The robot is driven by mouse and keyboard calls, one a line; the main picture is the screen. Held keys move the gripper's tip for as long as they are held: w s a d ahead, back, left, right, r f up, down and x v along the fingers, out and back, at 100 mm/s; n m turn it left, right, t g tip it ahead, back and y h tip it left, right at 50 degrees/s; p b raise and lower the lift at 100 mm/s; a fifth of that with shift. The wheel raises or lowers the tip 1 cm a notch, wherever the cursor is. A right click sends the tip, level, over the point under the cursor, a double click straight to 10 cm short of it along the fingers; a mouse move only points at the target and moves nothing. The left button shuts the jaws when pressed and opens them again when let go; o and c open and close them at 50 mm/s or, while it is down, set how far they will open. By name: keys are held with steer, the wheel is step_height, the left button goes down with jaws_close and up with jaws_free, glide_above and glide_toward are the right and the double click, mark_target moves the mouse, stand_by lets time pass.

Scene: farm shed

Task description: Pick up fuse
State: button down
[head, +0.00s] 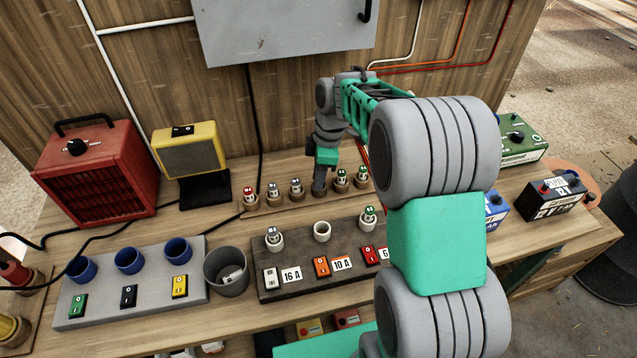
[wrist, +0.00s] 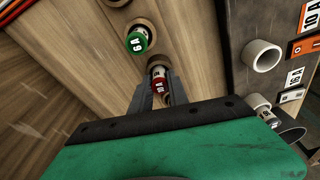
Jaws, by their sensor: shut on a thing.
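My gripper (head: 319,187) points down at the wooden fuse rack (head: 262,208). In the wrist view its two fingers (wrist: 166,92) are shut on a red-banded fuse (wrist: 159,84). In the head view the gripper hides this fuse. I cannot tell whether the fuse is still seated in the rack or a little raised. A green-banded fuse (wrist: 137,42) marked 6 A stands beside it in the wrist view. In the head view, red, grey and green fuses stand in the rack on both sides of my gripper, such as a green one (head: 341,178).
The dark fuse board (head: 300,286) lies in front of the rack. Its 16 A and 6 A sockets hold fuses; its middle 10 A socket (head: 322,231) is empty. A grey cup (head: 227,272), red heater (head: 97,176), yellow lamp (head: 189,150) and car battery (head: 552,195) stand around.

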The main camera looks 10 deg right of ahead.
steer(key=shift+r, duration=0.1)
stand_by(0.3)
steer(key=shift+r, duration=0.3)
step_height(320, 180, up, 2)
steer(key=shift+w+r+b, duration=0.1)
steer(key=shift+r+b, duration=0.05)
steer(key=shift+b, duration=0.25)
steer(key=s+r+b, duration=0.1)
steer(key=s+r, duration=0.9)
steer(key=s, duration=0.4)
steer(key=shift+a, duration=0.25)
steer(key=shift+s, duration=0.1)
